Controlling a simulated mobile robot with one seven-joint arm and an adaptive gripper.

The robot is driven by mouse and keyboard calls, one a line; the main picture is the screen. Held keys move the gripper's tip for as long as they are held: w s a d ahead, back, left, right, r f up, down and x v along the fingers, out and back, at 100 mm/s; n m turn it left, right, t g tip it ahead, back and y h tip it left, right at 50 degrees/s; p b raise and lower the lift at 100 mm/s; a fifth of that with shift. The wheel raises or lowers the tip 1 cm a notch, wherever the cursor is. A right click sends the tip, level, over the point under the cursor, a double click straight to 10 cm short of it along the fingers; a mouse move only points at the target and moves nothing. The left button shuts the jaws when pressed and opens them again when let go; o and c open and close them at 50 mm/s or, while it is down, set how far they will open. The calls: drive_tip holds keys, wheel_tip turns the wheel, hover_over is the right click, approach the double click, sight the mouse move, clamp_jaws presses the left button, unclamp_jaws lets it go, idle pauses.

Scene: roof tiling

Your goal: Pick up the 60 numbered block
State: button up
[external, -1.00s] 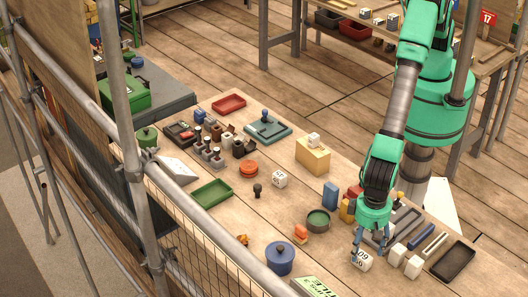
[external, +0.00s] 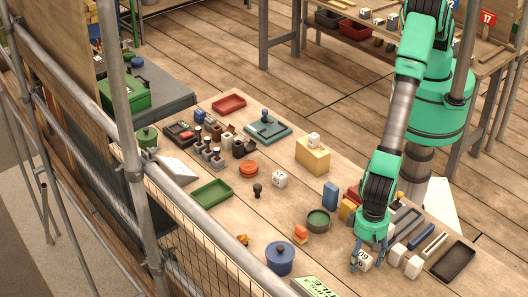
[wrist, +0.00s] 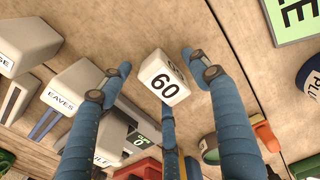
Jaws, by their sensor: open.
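The white block numbered 60 (external: 363,258) stands on the wooden table at the lower right of the external view. In the wrist view the 60 block (wrist: 162,82) lies between my two blue fingers, its printed 60 facing the camera. My gripper (external: 362,255) is open and reaches down around the block. In the wrist view the fingertips of my gripper (wrist: 152,80) stand on either side of the block, with a gap visible on both sides. Part of the block is hidden behind a finger in the external view.
White blocks (external: 412,266) stand close to the right. A dark tray (external: 453,262) lies beyond them. A green round tin (external: 318,220), an orange-red item (external: 301,234) and a blue lidded pot (external: 280,258) stand to the left. A green sign (external: 315,288) lies in front.

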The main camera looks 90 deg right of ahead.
sight(365, 254)
drive_tip(key=c, duration=1.3)
drive_tip(key=shift+o, duration=0.2)
drive_tip(key=shift+r, duration=0.1)
drive_tip(key=shift+r, duration=4.9)
